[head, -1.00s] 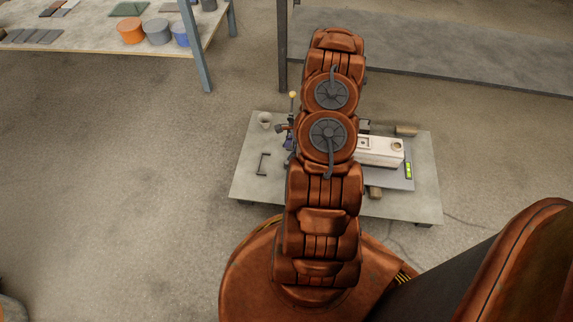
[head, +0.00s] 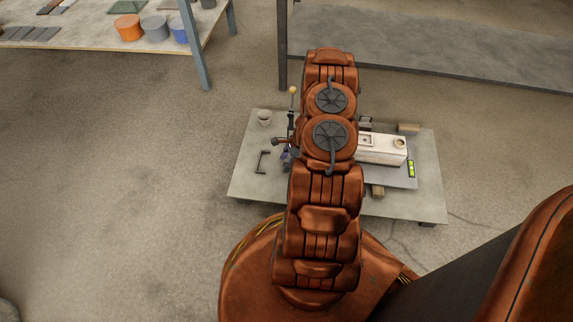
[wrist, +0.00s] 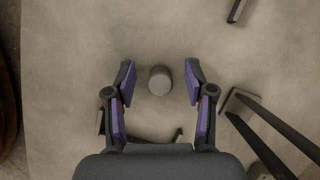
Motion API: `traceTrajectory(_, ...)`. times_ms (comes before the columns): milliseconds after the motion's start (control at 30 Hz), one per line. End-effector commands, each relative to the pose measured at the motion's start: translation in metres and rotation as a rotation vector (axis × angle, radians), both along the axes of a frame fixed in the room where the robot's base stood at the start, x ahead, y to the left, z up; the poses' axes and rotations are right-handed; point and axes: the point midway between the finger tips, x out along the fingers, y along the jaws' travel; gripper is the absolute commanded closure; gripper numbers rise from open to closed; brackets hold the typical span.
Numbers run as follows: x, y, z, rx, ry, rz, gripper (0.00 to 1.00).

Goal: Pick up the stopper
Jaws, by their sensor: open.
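A small grey-brown cylinder, which looks like the stopper (wrist: 160,84), stands on the pale table (wrist: 75,50) in the wrist view. My gripper (wrist: 159,68) is open, with one purple-lined finger on each side of the cylinder and a clear gap on both sides. I cannot tell how high the fingertips are above the table. In the head view, my arm hides most of my gripper, and only a purple part (head: 286,155) shows at its left edge. I cannot make out the stopper in that view.
A white block with openings (head: 381,149) is to the right. Dark bars (wrist: 262,124) are close right of my gripper.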

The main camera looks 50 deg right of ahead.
Motion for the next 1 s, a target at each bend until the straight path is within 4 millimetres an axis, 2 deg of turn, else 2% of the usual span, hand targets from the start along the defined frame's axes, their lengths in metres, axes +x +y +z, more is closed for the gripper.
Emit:
traceTrajectory(233,0.0005,0.0001,0.0002,-0.001,-0.001,0.000,0.48)
traceTrajectory(733,0.0003,0.0003,0.0003,0.000,0.000,0.000,1.00)
traceTrajectory(1000,0.0003,0.0003,0.0016,0.000,0.000,0.000,1.00)
